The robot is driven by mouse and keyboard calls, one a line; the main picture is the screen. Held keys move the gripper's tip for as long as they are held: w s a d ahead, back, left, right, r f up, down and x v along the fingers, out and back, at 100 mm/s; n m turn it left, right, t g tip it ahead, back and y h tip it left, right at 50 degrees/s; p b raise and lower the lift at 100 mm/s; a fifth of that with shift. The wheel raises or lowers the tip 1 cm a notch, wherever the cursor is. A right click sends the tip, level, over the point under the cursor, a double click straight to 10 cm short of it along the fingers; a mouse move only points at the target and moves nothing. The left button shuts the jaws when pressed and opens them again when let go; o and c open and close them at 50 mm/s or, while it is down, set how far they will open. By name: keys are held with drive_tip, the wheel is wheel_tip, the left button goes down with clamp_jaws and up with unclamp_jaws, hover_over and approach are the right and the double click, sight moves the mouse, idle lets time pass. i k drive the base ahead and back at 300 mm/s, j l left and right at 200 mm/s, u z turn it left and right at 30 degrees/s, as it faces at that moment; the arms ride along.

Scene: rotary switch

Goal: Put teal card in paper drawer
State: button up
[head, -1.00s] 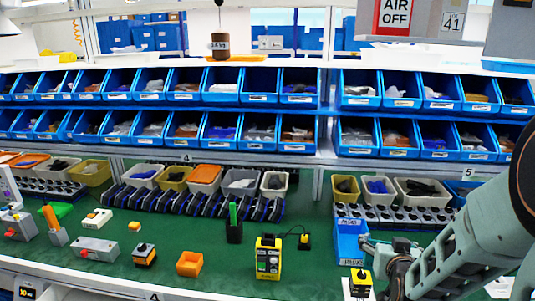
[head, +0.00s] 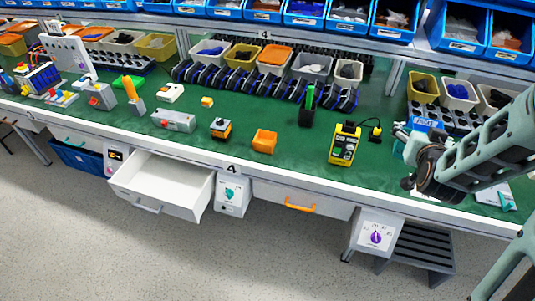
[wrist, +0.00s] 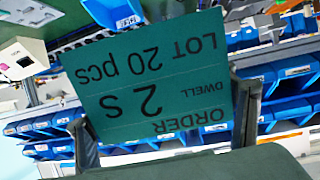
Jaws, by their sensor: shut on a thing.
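The teal card (wrist: 160,75) fills the middle of the wrist view, its print upside down: "ORDER", "DWELL 2 s", "LOT 20 pcs". My gripper (wrist: 164,108) is shut on it, with one finger at each side of the card's lower part. In the head view my gripper (head: 418,160) is at the right, over the bench's front part; the card is small there and hard to make out. A white drawer (head: 165,182) under the bench at left stands open and looks empty. A drawer with an orange handle (head: 300,205) is shut. No label tells which is the paper drawer.
A dark slatted step (head: 422,250) stands below right. The floor in front is clear.

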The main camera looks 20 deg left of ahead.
sight(166, 192)
drive_tip(key=k+j+u, duration=0.15)
drive_tip(key=j, duration=1.35)
drive_tip(key=j+u, duration=0.1)
drive_tip(key=j, duration=1.35)
drive_tip(key=k, duration=0.05)
